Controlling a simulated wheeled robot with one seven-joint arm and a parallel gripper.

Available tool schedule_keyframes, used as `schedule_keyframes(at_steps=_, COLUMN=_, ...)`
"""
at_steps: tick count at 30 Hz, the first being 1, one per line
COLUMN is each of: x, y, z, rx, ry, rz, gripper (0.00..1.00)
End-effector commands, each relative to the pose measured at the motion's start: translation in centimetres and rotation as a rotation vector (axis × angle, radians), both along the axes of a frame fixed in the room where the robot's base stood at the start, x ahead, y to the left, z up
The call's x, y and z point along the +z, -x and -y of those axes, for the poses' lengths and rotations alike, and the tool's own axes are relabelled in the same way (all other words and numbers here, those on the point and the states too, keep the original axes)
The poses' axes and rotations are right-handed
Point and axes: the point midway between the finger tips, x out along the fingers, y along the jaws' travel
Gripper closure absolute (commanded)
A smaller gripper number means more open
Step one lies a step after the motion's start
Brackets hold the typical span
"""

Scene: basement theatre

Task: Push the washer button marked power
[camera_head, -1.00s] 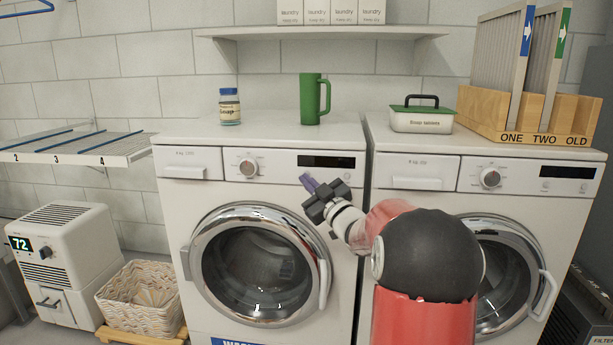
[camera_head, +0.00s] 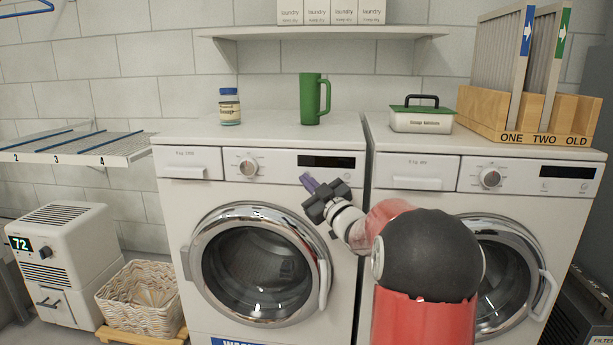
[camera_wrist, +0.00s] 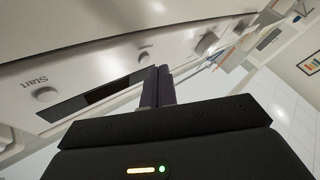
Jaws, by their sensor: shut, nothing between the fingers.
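The washer (camera_head: 180,235) is the left white front-loader, with a label partly reading "WASH" at its lower edge. Its control panel has a round knob (camera_head: 248,168) and a dark display (camera_head: 327,161). In the wrist view I see a button under the word "Start" (camera_wrist: 43,97), the dark display (camera_wrist: 95,93), and another small button (camera_wrist: 143,57) by the fingertips; its label is not readable. My gripper (camera_head: 308,183), with purple fingers, is shut and empty just below the display. In the wrist view its fingertips (camera_wrist: 164,69) are close to that small button; contact cannot be told.
A second machine (camera_head: 545,210) stands right, across a narrow gap. On top are a soap jar (camera_head: 230,106), green mug (camera_head: 310,98), soap tablets box (camera_head: 420,121) and wooden filter rack (camera_head: 480,127). A drying rack (camera_head: 75,150) and basket (camera_head: 142,297) are left.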

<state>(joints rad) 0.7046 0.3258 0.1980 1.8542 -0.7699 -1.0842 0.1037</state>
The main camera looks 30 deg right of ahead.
Motion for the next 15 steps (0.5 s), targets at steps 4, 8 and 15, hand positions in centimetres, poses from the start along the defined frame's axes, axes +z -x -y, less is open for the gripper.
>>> schedule_keyframes(at_steps=4, x=-0.07, y=-0.37, z=0.23, rx=0.000, ry=0.000, rz=0.000, gripper=1.00)
schedule_keyframes(at_steps=8, x=-0.04, y=-0.70, z=0.46, rx=0.001, ry=0.000, rz=0.000, gripper=1.00)
schedule_keyframes(at_steps=15, x=-0.01, y=-0.71, z=0.48, rx=0.000, ry=0.000, rz=0.000, gripper=1.00)
